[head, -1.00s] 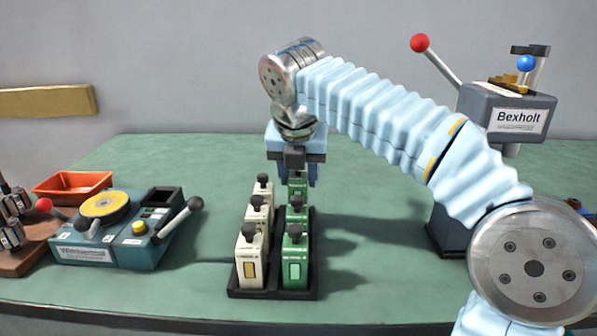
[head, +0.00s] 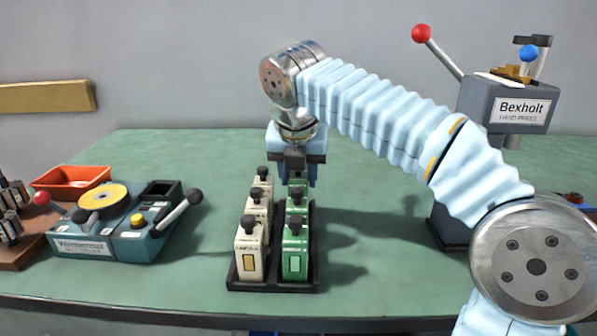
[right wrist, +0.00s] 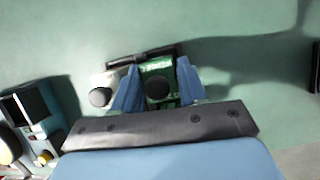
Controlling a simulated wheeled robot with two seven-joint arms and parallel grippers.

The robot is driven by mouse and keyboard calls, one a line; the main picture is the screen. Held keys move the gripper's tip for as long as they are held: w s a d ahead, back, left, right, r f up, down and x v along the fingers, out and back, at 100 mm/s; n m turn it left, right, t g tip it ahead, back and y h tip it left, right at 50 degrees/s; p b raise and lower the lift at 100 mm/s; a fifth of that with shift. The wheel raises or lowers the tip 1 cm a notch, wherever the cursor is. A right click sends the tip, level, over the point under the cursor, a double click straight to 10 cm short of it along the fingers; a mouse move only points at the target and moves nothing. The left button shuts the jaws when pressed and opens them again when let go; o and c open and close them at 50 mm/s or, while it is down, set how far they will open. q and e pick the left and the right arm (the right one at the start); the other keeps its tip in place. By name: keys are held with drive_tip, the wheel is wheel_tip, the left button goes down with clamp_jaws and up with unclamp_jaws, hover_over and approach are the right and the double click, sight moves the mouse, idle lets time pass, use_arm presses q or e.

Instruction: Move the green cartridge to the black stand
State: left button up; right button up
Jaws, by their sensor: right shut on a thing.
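My right gripper (head: 298,177) points down at the far end of the right-hand row of green cartridges. It is shut on the farthest green cartridge (right wrist: 158,70), with one blue finger on each side of its black knob. In the head view that cartridge is mostly hidden behind the nearer green ones, including the front green cartridge (head: 295,254). It looks upright and at the rack, but I cannot tell whether it is lifted. A black rack (head: 272,287) holds the cartridges. No separate black stand is clearly identifiable. My left gripper is out of view.
Cream cartridges (head: 249,255) stand in the rack's left row. A teal winding machine (head: 118,240) with a black socket (head: 160,190) and an orange tray (head: 72,182) are at left. A grey Bexholt hand press (head: 478,105) stands at right, partly behind my arm.

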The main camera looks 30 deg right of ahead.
drive_tip(key=shift+f+b, duration=0.3)
drive_tip(key=shift+f, duration=0.25)
drive_tip(key=o, duration=1.2)
drive_tip(key=shift+r, duration=0.1)
wheel_tip(320, 180, up, 3)
drive_tip(key=p, duration=0.3)
drive_tip(key=shift+f, duration=0.2)
drive_tip(key=shift+r+p, duration=0.75)
drive_tip(key=shift+r, duration=0.15)
